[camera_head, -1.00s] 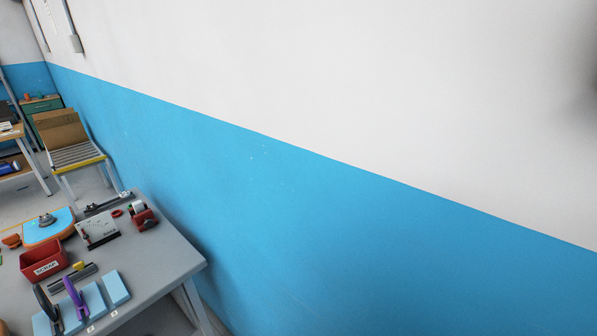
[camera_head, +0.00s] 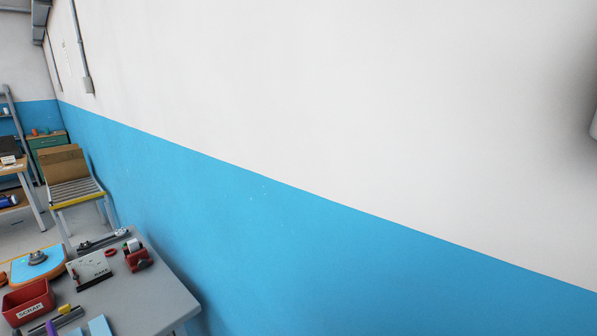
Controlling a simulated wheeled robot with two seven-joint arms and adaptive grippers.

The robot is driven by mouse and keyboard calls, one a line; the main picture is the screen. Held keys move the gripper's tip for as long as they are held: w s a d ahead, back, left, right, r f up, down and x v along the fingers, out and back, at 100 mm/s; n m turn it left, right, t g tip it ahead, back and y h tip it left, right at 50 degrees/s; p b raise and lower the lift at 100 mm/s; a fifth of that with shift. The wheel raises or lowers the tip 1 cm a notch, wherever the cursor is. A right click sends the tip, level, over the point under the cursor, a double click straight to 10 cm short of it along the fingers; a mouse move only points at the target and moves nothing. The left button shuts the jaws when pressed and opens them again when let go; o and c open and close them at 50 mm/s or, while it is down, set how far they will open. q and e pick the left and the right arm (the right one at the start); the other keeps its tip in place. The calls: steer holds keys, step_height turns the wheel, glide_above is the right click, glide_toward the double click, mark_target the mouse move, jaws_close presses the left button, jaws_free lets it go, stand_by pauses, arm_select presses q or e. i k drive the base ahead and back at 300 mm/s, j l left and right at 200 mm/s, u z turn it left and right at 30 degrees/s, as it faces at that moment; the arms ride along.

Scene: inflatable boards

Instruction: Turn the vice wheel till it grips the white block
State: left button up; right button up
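Neither of my grippers shows in the view. The grey table (camera_head: 150,297) stands at the lower left, cut off by the bottom edge.
A white and blue wall (camera_head: 330,180) fills most of the view, close behind the table. A slatted stand (camera_head: 76,190) holding a cardboard box (camera_head: 62,162) stands farther back at the left. A wooden bench (camera_head: 20,170) is at the left edge.

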mark_target(143, 264)
steer(key=j+u, duration=0.15)
steer(key=j, duration=0.35)
steer(key=i+j+u, duration=0.2)
steer(key=j, duration=0.3)
steer(key=j+u, duration=0.15)
steer(key=j, duration=0.35)
steer(key=i+j+u, duration=0.15)
steer(key=j, duration=0.35)
steer(key=i+l, duration=0.1)
steer(key=l, duration=0.35)
steer(key=i+l+z, duration=0.1)
steer(key=l, duration=0.3)
steer(key=i+l, duration=0.15)
steer(key=l, duration=0.3)
